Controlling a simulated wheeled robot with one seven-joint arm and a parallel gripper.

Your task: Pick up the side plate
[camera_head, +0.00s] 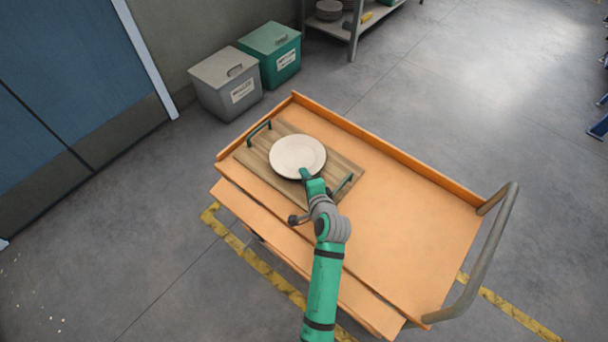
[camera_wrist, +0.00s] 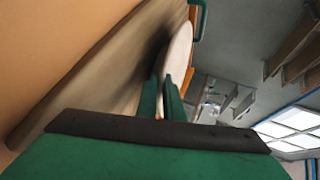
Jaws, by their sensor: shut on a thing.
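The side plate (camera_head: 297,154) is a round, off-white plate. In the head view it is over the wooden tray (camera_head: 345,172) with green handles, on the orange cart. My gripper (camera_head: 305,174) is at the plate's near edge, shut on its rim. In the wrist view the plate (camera_wrist: 179,52) shows nearly edge-on between the two green fingers of my gripper (camera_wrist: 161,95). A dark shadow lies on the tray (camera_wrist: 110,70) beside the plate. I cannot tell how far the plate is above the tray.
The orange cart (camera_head: 410,215) has a raised back lip and a grey push handle (camera_head: 487,250) at right. Its top right of the tray is clear. A grey bin (camera_head: 226,83) and a green bin (camera_head: 272,52) stand behind it. A shelf (camera_head: 353,30) with dishes is farther back.

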